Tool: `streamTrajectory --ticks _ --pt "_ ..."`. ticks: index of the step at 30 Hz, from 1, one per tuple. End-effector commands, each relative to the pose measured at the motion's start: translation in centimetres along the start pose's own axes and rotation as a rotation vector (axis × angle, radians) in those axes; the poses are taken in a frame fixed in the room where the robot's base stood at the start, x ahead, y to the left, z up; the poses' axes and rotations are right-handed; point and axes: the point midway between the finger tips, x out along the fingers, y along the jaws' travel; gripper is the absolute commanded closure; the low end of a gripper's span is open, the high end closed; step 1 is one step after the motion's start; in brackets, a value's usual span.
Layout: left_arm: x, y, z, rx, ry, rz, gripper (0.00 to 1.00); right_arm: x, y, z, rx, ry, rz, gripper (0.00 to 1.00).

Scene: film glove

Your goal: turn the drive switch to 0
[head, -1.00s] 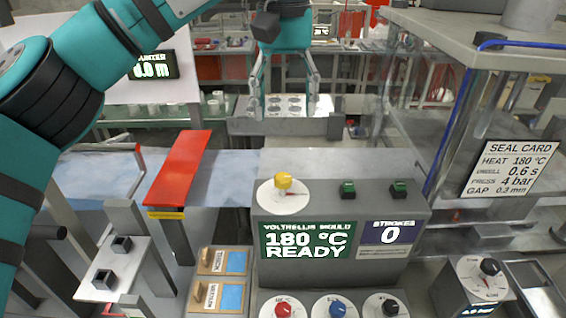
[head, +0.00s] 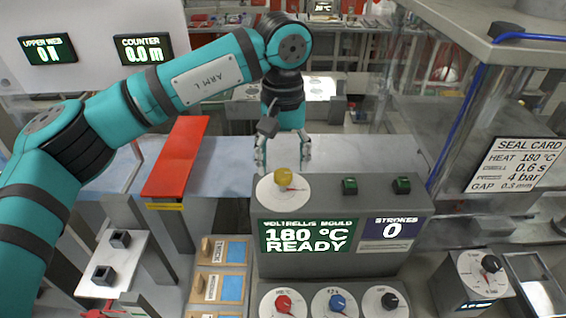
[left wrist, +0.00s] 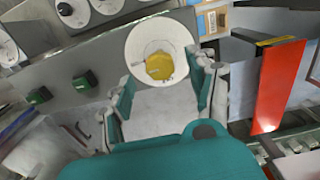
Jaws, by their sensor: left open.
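A yellow knob (head: 283,177) stands on a round white dial (head: 272,193) on top of the grey console (head: 330,212). It is the switch nearest my gripper; I cannot read a label that marks it as the drive switch. A short red mark shows beside the knob. My left gripper (head: 283,160) hangs pointing down at the knob, open, with one finger to each side. In the left wrist view the yellow knob (left wrist: 159,66) lies between the fingertips of the left gripper (left wrist: 161,72), with nothing gripped. My right gripper is not in view.
Two green buttons (head: 350,186) (head: 401,186) sit right of the dial. Red (head: 283,304), blue (head: 337,302) and black (head: 389,300) knobs line the lower panel. A red plate (head: 177,157) stands left. A clear-walled cabinet (head: 470,130) rises at right.

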Motion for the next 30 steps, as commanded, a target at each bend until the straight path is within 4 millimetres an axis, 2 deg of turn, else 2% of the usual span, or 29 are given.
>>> streamTrajectory --ticks 2,5,9,17,30 --pt "1.0 0.0 0.0 0.000 -0.001 0.000 0.41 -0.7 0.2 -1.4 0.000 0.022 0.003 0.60" --pt "2.1 0.0 0.0 -0.001 -0.001 0.000 0.41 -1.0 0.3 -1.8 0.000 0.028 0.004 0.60" --pt "3.0 0.0 0.0 -0.001 0.000 0.001 0.41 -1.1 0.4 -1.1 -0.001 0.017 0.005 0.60" --pt "3.1 0.0 0.0 -0.001 0.001 0.001 0.41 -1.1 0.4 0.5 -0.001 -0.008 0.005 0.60" --pt "3.1 0.0 0.0 -0.001 0.001 0.001 0.96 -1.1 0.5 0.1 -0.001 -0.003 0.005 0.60"
